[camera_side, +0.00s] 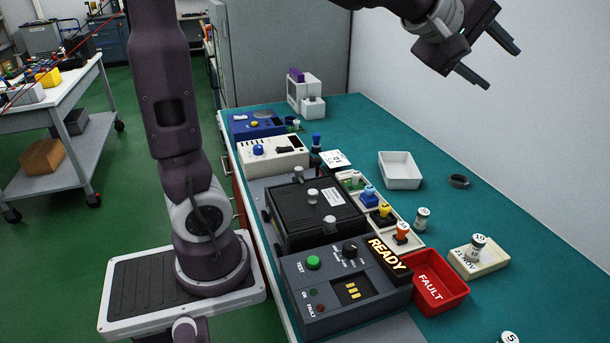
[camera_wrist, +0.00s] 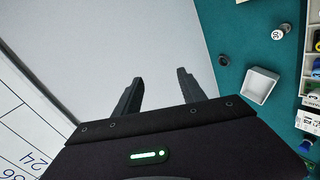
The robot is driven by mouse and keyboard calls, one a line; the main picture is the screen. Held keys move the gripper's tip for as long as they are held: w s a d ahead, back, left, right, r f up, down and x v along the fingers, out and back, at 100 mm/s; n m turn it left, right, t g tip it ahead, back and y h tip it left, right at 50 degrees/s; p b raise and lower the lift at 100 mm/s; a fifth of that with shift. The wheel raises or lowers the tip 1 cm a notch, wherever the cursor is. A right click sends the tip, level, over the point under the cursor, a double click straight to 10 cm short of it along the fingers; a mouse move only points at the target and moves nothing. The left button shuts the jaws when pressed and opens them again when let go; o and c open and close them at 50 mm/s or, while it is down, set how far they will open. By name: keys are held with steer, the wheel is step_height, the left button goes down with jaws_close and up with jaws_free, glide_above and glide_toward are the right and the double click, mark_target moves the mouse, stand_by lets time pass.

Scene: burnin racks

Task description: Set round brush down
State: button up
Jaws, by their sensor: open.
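My gripper (camera_side: 503,68) is raised high at the upper right of the side view, above the bench and near the white wall. It also shows in the wrist view (camera_wrist: 160,76), with its two dark fingers apart and nothing between them. A small dark round object (camera_side: 458,181) lies on the teal bench to the right of the white tray. It also shows in the wrist view (camera_wrist: 224,60), right of the fingers and apart from them. It may be the round brush, but it is too small to tell.
A white tray (camera_side: 385,177), a red FAULT bin (camera_side: 437,310) and a cream tray (camera_side: 493,264) holding a numbered cylinder (camera_side: 477,245) stand on the bench (camera_side: 540,225). A grey tester (camera_side: 330,315), a black box (camera_side: 290,235) and a rack of coloured parts fill its left side.

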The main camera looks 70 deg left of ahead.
steer(key=s+f+m+g, duration=0.2)
steer(key=s+f+m, duration=0.2)
steer(key=s, duration=0.6)
steer(key=s+d+f+m+g, duration=0.1)
steer(key=s+f+m, duration=0.4)
steer(key=s, duration=0.5)
steer(key=s+f+m+g, duration=0.4)
steer(key=s+f+m, duration=0.1)
steer(key=s, duration=0.6)
steer(key=shift+d+m, duration=0.15)
steer(key=shift+m, duration=0.65)
steer(key=shift+o, duration=0.4)
